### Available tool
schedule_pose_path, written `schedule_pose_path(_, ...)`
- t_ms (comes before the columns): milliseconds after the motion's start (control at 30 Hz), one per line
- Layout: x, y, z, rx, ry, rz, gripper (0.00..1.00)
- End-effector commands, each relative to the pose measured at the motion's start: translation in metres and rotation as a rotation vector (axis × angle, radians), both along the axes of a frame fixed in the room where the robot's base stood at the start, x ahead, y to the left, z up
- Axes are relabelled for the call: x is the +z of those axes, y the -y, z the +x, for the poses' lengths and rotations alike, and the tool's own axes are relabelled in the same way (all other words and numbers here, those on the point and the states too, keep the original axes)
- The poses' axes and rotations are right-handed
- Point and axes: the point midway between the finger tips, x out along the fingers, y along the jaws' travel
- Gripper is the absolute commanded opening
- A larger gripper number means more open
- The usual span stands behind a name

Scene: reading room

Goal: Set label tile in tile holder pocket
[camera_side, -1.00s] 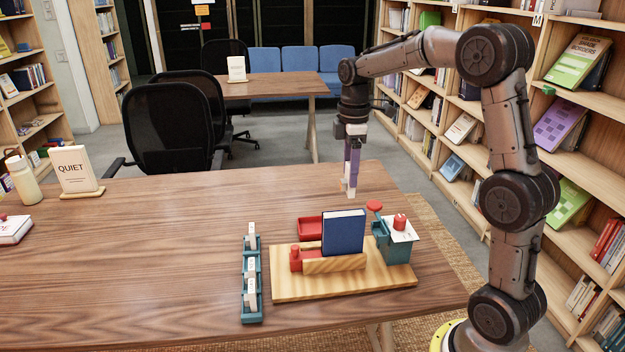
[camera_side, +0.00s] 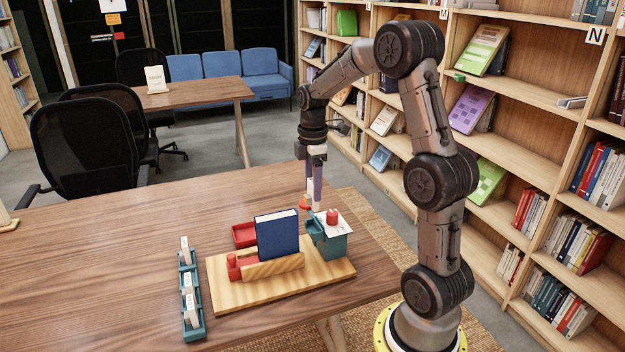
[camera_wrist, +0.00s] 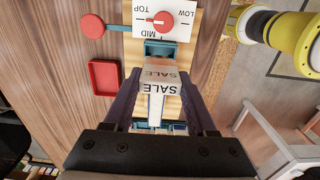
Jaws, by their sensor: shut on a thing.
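My gripper (camera_side: 316,192) is shut on a white label tile (camera_wrist: 161,88) reading SALE, gripped between its purple fingers in the wrist view. In the side view the gripper points down just behind the teal dial box (camera_side: 333,245), its tips close to the box top; contact cannot be told. In the wrist view a teal slotted part (camera_wrist: 160,48) lies just beyond the tile; whether it is the holder pocket is unclear. A teal rack (camera_side: 194,325) at the left holds several upright white tiles (camera_side: 188,282).
A wooden board (camera_side: 230,298) carries a blue book (camera_side: 277,236) in a red-and-wood stand. A red tray (camera_side: 245,234) sits behind. A red knob (camera_side: 332,217) is on the TOP/MID/LOW card (camera_wrist: 150,30); a red disc (camera_wrist: 92,26) is beside it.

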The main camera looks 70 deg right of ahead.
Motion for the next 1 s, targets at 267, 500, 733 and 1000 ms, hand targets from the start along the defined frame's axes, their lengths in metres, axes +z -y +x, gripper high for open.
schedule_pose_path(267,-0.016,0.000,0.000,0.000,-0.001,0.001,0.01)
schedule_pose_path(500,-0.026,0.000,0.000,0.000,0.000,0.000,0.01)
schedule_pose_path(733,-0.031,0.000,0.000,0.000,-0.001,0.001,0.01)
schedule_pose_path(1000,-0.031,0.000,0.000,0.000,0.000,0.000,0.01)
